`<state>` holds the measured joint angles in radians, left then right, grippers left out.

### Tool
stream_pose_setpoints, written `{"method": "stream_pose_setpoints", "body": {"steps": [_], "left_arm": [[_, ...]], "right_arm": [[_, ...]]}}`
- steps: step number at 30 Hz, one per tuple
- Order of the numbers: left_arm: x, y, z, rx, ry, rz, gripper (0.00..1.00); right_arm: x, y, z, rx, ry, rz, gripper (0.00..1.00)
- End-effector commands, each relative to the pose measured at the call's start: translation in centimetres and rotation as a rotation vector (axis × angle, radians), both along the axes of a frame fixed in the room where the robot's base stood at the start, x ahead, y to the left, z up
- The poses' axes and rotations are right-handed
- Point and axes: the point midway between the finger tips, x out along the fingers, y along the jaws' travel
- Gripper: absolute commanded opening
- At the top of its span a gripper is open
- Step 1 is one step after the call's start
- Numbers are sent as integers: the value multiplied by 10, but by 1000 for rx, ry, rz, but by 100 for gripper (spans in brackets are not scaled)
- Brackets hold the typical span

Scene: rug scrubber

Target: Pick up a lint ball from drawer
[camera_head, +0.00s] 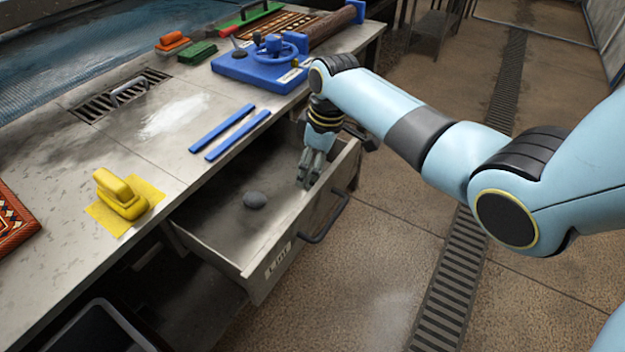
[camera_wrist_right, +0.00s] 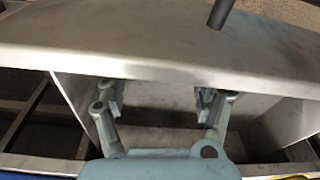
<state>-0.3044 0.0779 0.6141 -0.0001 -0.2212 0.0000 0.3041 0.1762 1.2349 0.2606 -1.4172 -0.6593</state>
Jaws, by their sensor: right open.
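A small dark grey lint ball (camera_head: 254,200) lies on the floor of the open drawer (camera_head: 283,262), towards its left side in the head view. The drawer is pulled out from under the worktop and has a label and a dark handle on its front. My right gripper (camera_head: 308,184) points down at the right part of the drawer, to the right of the lint ball and apart from it. It is open and empty, and its spread fingers show in the right wrist view (camera_wrist_right: 160,97). I do not make out the lint ball in the wrist view. My left gripper is not in view.
The worktop (camera_head: 75,230) holds a yellow tool (camera_head: 120,195) on a yellow pad, two blue strips (camera_head: 222,136), a blue clamp-like device (camera_head: 265,62) and brushes. A dark bin (camera_head: 97,330) stands below at the left. The floor right of the drawer is clear.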

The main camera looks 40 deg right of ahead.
Motion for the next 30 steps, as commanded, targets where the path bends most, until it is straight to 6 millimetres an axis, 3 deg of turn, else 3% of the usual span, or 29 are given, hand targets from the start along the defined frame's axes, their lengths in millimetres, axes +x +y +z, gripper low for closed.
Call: {"method": "stream_pose_setpoints", "body": {"steps": [4, 12, 22, 30], "left_arm": [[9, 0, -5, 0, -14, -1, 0], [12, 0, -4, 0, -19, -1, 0], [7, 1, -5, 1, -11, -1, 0], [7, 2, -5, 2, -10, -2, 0]], "right_arm": [[3, 1, -22, -1, 1, 1, 70], [4, 2, -26, -1, -1, 1, 70], [3, 2, -26, -1, -1, 1, 30], [3, 2, -25, -1, -1, 1, 29]]}}
